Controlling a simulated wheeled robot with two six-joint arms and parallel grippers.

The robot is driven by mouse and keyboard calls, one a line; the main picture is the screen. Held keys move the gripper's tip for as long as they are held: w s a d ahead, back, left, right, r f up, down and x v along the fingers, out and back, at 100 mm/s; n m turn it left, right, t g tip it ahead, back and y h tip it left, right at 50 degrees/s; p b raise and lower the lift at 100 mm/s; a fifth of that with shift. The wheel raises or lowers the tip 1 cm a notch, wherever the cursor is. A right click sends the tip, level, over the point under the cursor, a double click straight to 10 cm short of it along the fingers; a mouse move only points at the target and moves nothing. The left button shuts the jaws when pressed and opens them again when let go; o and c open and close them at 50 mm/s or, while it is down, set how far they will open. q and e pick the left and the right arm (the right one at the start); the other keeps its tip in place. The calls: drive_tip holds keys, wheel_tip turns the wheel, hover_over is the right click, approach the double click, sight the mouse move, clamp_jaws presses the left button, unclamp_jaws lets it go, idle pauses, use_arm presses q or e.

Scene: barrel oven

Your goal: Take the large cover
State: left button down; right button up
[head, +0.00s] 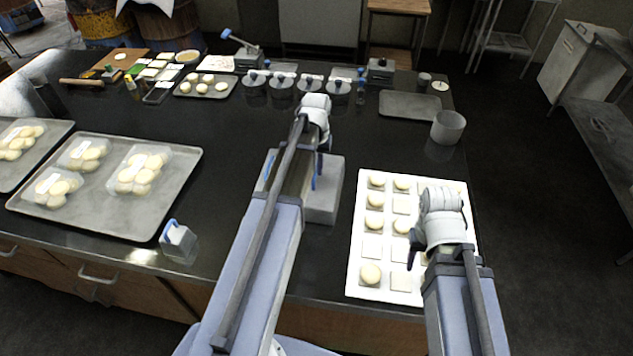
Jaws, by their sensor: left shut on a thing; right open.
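A large grey box-like piece with blue parts (325,196), which looks like the large cover, is at the middle of the dark table, partly behind my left arm. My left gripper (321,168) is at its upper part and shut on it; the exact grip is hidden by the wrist. I cannot tell whether the piece is lifted or rests on the table. My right gripper (412,250) is open and empty over the white tray (355,268), which holds round dough pieces on square papers. Its fingers are partly hidden by the wrist.
A small clear box with a blue edge (178,242) stands front left. A metal tray (125,222) holds packed dough balls. A grey cylinder (448,127) and an empty tray (408,105) are at back right.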

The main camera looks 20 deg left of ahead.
wheel_tip(320, 180, up, 12)
drive_tip(key=p, duration=1.1)
drive_tip(key=shift+f, duration=0.2)
